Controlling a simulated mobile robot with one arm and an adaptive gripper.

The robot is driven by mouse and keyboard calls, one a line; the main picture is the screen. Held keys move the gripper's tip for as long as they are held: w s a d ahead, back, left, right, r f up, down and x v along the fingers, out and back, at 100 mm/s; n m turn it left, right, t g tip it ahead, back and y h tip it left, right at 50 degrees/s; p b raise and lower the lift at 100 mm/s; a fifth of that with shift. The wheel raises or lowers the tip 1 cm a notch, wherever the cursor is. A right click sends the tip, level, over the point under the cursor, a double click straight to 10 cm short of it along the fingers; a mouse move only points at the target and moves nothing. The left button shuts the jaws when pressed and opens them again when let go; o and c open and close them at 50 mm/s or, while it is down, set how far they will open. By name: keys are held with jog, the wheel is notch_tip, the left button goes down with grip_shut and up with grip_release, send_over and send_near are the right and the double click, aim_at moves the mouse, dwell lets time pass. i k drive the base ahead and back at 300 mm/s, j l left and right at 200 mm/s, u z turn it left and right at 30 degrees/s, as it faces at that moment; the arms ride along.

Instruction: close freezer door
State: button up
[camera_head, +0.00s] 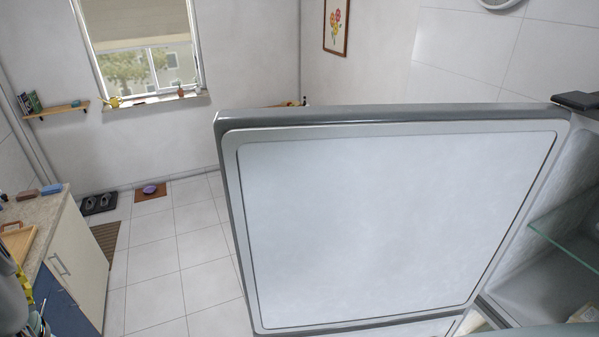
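The freezer door (370,220) stands wide open, its pale inner panel facing me and filling the middle and right of the head view. Its grey top edge (390,115) runs from a free corner at the left to a dark hinge cover (577,101) at the upper right. The open compartment (565,225) shows at the right edge, with a glass shelf (570,240) inside. Part of a second panel shows below the door's bottom edge. The door's outer face and handle are hidden. My gripper is not in view.
A counter with cabinets (75,260) stands at the left. The tiled floor (165,260) between it and the door is mostly clear, with a brown mat (105,240) by the cabinets. A shoe tray (98,203) and a small mat (150,192) lie near the far wall.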

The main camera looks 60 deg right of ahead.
aim_at(343, 215)
jog(key=i+z, duration=0.25)
jog(key=i, duration=0.2)
jog(key=i+j+z, duration=0.3)
jog(key=i, duration=0.15)
jog(key=i+j+z, duration=0.25)
jog(key=i, duration=0.2)
jog(key=i+j+z, duration=0.3)
jog(key=i, duration=0.15)
jog(key=i+z, duration=0.2)
jog(key=z, duration=0.25)
jog(key=i+z, duration=0.25)
jog(key=z, duration=0.2)
jog(key=i+z, duration=0.2)
jog(key=z, duration=0.3)
jog(key=i+j+z, duration=0.2)
jog(key=z, duration=0.25)
jog(key=i+j+z, duration=0.15)
jog(key=z, duration=0.3)
jog(key=i+j+z, duration=0.25)
jog(key=j+z, duration=0.3)
jog(key=i+j+z, duration=0.25)
jog(key=j, duration=0.15)
jog(key=k+l, duration=0.05)
jog(key=k, duration=0.05)
